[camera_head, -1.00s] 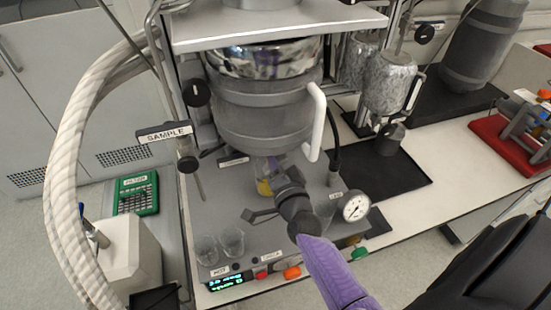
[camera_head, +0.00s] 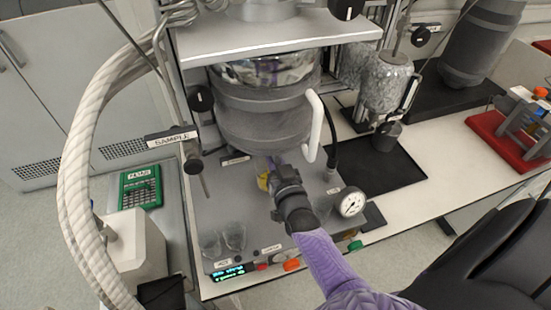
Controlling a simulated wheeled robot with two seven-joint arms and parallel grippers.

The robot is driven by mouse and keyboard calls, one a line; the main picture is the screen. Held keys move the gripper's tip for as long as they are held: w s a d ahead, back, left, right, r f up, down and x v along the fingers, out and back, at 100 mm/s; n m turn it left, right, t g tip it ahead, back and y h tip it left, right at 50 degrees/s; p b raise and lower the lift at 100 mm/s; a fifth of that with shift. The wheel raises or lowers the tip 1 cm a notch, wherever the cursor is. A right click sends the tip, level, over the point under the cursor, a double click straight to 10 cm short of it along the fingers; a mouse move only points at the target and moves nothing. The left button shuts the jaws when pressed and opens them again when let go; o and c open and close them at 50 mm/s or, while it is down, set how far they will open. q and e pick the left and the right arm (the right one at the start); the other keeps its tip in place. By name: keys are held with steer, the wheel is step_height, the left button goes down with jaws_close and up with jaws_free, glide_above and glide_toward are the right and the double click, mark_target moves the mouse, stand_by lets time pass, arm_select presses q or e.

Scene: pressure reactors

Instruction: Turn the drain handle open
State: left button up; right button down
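The reactor vessel (camera_head: 262,122), a grey jacketed pot with a shiny steel top, hangs in the stand at centre. Under its bottom a small yellow part (camera_head: 263,182) shows, probably at the drain; the drain handle itself cannot be made out clearly. My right gripper (camera_head: 272,176), on a purple-sleeved arm from the lower right, has its tip right beside the yellow part and hides some of it. Its fingers are too small and covered to tell whether they are open or shut, or touching. My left gripper is not in view.
A white curved handle (camera_head: 314,125) juts from the vessel's right side. A pressure gauge (camera_head: 350,202) stands right of my wrist. A SAMPLE valve (camera_head: 192,166) is at left, near thick white hoses (camera_head: 74,170).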

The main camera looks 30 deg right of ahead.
steer(key=shift+n, duration=0.5)
steer(key=shift+f+n, duration=0.1)
steer(key=shift+n, duration=0.2)
steer(key=c, duration=0.6)
jaws_free()
steer(key=p+v, duration=0.1)
steer(key=v, duration=0.9)
steer(key=shift+w+a, duration=0.1)
